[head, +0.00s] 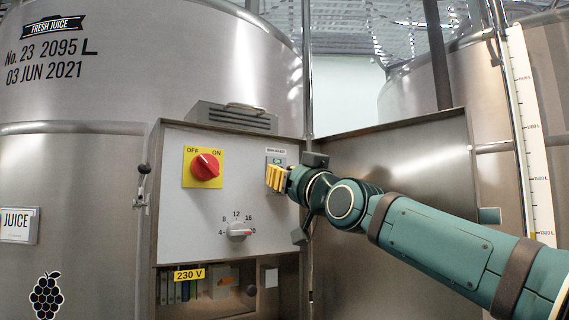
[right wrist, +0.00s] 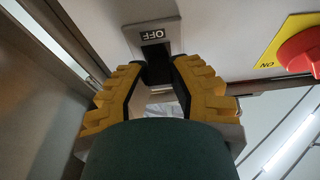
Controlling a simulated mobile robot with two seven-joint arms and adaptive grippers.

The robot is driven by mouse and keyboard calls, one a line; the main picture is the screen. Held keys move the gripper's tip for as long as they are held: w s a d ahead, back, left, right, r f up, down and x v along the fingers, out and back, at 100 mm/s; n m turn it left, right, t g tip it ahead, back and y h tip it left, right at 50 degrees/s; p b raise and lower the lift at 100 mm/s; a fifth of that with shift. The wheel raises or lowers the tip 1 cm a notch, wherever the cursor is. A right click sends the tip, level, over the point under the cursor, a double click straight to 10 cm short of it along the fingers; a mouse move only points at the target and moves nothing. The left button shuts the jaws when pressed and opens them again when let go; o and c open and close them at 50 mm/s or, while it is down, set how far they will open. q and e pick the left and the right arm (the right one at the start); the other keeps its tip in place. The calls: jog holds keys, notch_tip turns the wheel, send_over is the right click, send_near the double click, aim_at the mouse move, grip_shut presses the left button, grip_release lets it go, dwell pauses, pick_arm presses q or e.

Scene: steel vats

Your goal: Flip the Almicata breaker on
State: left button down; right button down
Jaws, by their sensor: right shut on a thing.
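The breaker (head: 276,159) is a small grey plate with a label above it, at the upper right of the white control panel; the label's print is too small to read. In the right wrist view, the breaker plate (right wrist: 148,38) shows an OFF mark beside a black switch lever (right wrist: 155,52). My right gripper (head: 272,178) has its yellow fingers at the breaker and covers its lower part. In the wrist view, the right gripper's fingertips (right wrist: 158,74) are shut on the black lever, one on each side. My left gripper is not in view.
A red rotary switch (head: 205,167) on a yellow OFF/ON plate sits left of the breaker. A grey dial (head: 238,231) is below. The open cabinet door (head: 420,150) stands right, behind my arm. Steel vats (head: 80,95) flank the cabinet.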

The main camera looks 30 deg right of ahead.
jog(key=shift+d+r+g+p, duration=0.1)
jog(key=shift+r+g+p, duration=0.55)
jog(key=shift+g+p, duration=0.35)
jog(key=shift+w+r+g, duration=0.1)
jog(key=shift+r+g, duration=0.1)
jog(key=shift+g, duration=1.5)
jog(key=shift+r, duration=0.1)
jog(key=c, duration=0.9)
grip_release()
jog(key=shift+o, duration=0.4)
jog(key=shift+w+g, duration=0.15)
jog(key=shift+g, duration=0.15)
jog(key=v, duration=1.2)
jog(key=shift+a, duration=0.2)
